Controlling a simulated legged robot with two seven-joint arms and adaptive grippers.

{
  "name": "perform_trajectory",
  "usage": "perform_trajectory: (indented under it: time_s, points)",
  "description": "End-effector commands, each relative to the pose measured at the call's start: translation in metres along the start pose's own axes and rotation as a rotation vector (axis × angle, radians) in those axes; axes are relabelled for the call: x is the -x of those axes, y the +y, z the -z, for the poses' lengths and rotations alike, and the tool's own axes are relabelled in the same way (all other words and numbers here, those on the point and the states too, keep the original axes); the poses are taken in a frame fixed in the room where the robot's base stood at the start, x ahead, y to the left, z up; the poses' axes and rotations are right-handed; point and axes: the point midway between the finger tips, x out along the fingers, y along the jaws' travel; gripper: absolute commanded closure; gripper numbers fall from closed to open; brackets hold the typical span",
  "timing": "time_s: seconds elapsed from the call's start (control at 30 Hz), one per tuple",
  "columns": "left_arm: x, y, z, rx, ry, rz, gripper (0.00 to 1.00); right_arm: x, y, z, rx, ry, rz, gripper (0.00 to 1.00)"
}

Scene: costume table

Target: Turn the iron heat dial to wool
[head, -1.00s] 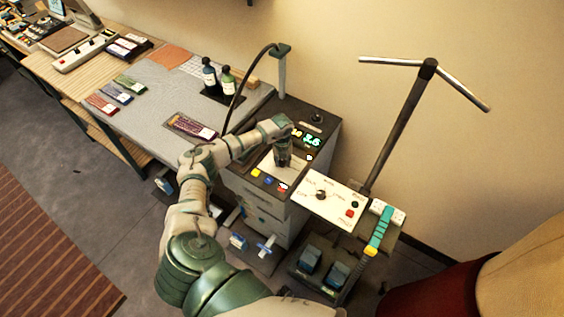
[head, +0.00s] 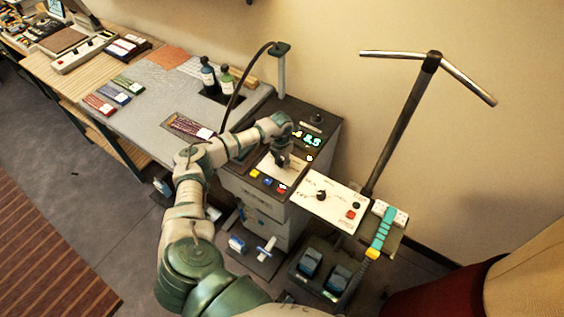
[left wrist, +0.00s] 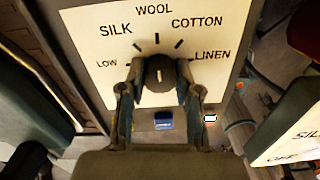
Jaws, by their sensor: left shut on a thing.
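The iron heat dial (left wrist: 158,72) is a dark round knob on a white panel (left wrist: 95,22), printed LOW, SILK, WOOL, COTTON and LINEN around an arc of tick marks. Its pale pointer line stands almost straight up in the left wrist view, in line with the top tick under WOOL. My left gripper (left wrist: 160,98) is shut on the dial, one finger on each side. In the head view my left gripper (head: 283,163) reaches down onto the white panel and hides the dial. My right gripper is not in view.
A second white panel (head: 340,201) with a black knob and a red button sits to the right. Yellow, blue and red buttons (head: 267,181) line the front edge of the unit.

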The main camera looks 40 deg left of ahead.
Motion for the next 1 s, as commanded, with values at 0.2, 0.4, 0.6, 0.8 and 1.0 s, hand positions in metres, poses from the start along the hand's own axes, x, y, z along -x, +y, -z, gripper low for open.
perform_trajectory:
  time_s: [0.2,0.4,0.6,0.8,1.0]
  points:
    - [0.0014,0.001,-0.0002,-0.033,0.0,0.001,1.0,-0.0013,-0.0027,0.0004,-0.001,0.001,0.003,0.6]
    - [0.0016,0.0019,0.0,-0.037,0.0,0.0,1.0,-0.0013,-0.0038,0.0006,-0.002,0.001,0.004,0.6]
    - [0.0017,0.0026,0.0,-0.035,0.0,-0.001,1.0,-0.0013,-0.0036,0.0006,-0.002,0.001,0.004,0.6]
    - [0.0008,0.0026,-0.0002,-0.036,0.0,-0.001,0.42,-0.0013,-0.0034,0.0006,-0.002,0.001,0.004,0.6]
    - [0.0003,0.0025,-0.0009,-0.036,0.001,0.0,0.42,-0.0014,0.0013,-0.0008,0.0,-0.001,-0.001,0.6]
